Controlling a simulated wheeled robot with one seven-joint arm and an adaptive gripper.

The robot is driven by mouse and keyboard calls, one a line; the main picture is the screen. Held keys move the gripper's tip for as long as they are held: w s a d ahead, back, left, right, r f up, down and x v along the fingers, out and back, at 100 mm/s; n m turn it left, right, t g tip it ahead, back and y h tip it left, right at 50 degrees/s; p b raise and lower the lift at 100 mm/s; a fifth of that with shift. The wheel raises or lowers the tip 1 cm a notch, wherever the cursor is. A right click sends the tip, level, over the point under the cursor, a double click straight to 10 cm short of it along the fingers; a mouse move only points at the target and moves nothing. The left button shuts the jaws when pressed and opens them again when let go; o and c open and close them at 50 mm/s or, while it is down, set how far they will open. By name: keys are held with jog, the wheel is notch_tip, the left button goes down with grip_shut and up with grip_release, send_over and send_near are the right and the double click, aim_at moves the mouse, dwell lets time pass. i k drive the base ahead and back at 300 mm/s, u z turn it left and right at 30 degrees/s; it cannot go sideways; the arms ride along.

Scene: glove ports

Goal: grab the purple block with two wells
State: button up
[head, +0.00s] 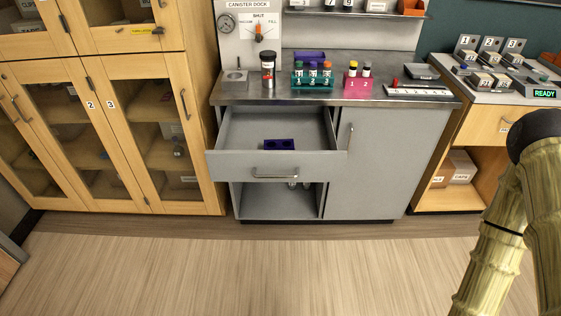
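A dark purple block (279,145) with what look like two wells in its top lies inside the open drawer (232,165). It sits toward the drawer's front, and the front panel hides its lower part. The drawer is pulled out from the grey cabinet under the counter. Another purple object (309,55) stands on the counter behind a teal rack; its top is too small to make out. My arm, in a yellowish sleeve, shows at the right edge. My gripper is not in view.
The counter (330,97) holds a teal rack (313,76) with several tubes, a pink block (357,82) with two tubes, and a dark canister (267,70). Below the drawer is an open shelf. Glass-door wooden cabinets stand left. The floor (230,275) in front is clear.

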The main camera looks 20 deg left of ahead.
aim_at(289, 144)
jog(key=k, duration=1.15)
jog(key=u, duration=1.1)
jog(key=i, duration=1.4)
jog(key=z, duration=0.4)
